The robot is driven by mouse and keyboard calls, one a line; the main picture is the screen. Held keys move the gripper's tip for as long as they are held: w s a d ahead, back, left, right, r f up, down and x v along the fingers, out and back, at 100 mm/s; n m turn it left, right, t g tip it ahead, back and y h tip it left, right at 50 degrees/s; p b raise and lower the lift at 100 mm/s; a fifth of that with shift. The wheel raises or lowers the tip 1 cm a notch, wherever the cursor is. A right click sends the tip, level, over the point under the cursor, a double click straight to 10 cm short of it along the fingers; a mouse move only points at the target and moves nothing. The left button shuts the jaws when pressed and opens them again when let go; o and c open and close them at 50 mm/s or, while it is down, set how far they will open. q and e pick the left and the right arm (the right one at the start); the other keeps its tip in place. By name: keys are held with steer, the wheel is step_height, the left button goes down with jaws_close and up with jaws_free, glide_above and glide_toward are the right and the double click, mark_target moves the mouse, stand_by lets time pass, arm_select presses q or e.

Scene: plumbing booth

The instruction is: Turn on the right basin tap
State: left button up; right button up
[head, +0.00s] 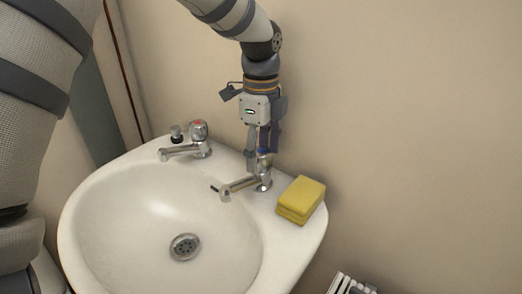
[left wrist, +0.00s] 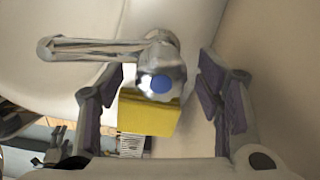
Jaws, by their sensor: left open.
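The right basin tap (head: 239,186) is a chrome tap on the right of the white basin's back ledge, its spout pointing left over the bowl. Its round knob with a blue cap (left wrist: 161,82) shows in the left wrist view. My left gripper (head: 262,160) points down right above this tap, with its fingertips at the knob's height and partly hiding it. In the left wrist view the fingers of my left gripper (left wrist: 165,90) are spread on either side of the knob, and I see no clear contact.
The left tap (head: 194,142) with a red cap and a dark plug (head: 177,134) stand further left on the basin (head: 88,205). A yellow sponge (head: 301,199) lies just right of the right tap. The wall is close behind.

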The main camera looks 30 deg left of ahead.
arm_select(q)
steer(key=c, duration=1.2)
steer(key=shift+o, duration=0.2)
